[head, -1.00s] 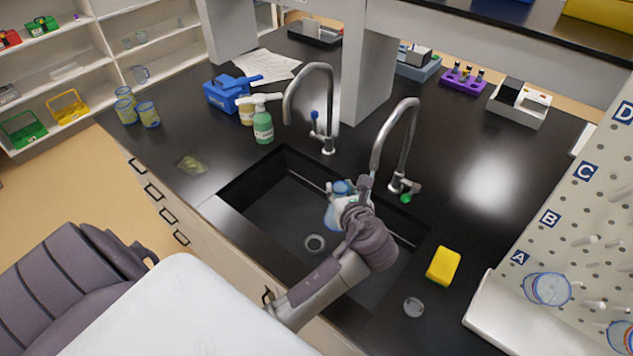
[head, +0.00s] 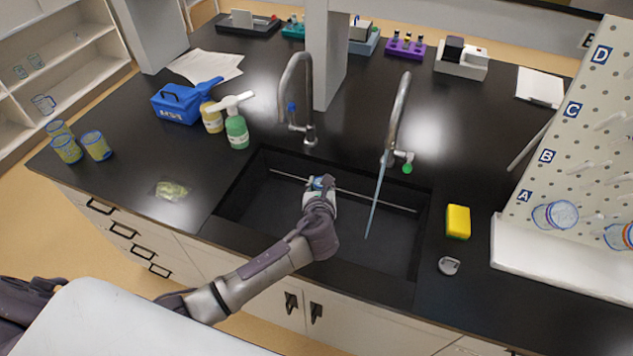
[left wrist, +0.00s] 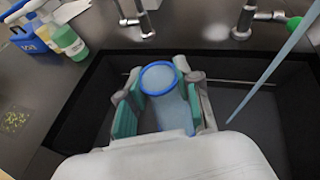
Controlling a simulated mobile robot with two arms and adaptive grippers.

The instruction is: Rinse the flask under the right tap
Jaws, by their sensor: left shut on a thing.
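My left gripper (head: 320,187) is over the sink (head: 262,160), left of the right tap. In the left wrist view the left gripper (left wrist: 160,90) is shut on the flask (left wrist: 174,115), a clear bluish vessel with a blue rim. In the head view the flask (head: 323,181) is mostly hidden by the gripper. The right tap (head: 397,110) has a green knob (head: 407,168), and a thin water stream (head: 375,200) falls from it into the sink. The stream (left wrist: 262,82) passes right of the flask, apart from it. My right gripper is not in view.
The left tap (head: 305,100) with a blue knob stands behind the gripper. A yellow sponge (head: 458,221) and a grey disc-like piece (head: 449,266) lie right of the sink. A green bottle (head: 237,131) stands left. A pegboard (head: 570,150) rises at the right.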

